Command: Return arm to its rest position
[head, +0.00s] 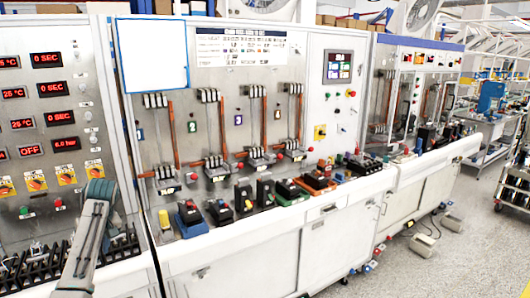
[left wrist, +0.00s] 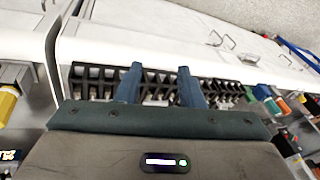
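My left gripper (head: 101,188) is in front of the left panel in the head view, above a black slotted rack (head: 125,244) on the bench ledge. In the left wrist view its two blue fingers (left wrist: 160,86) stand apart with nothing held between them. The black rack (left wrist: 232,92) shows behind the fingers; whether they touch it I cannot tell. My right arm and right gripper are not in view.
The test bench (head: 262,140) carries a row of breakers and levers. Several breakers, including a blue-based one (head: 189,219), stand along the white ledge. The left panel has red displays (head: 46,60) and yellow switches (head: 36,180). Open floor (head: 450,255) lies to the right.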

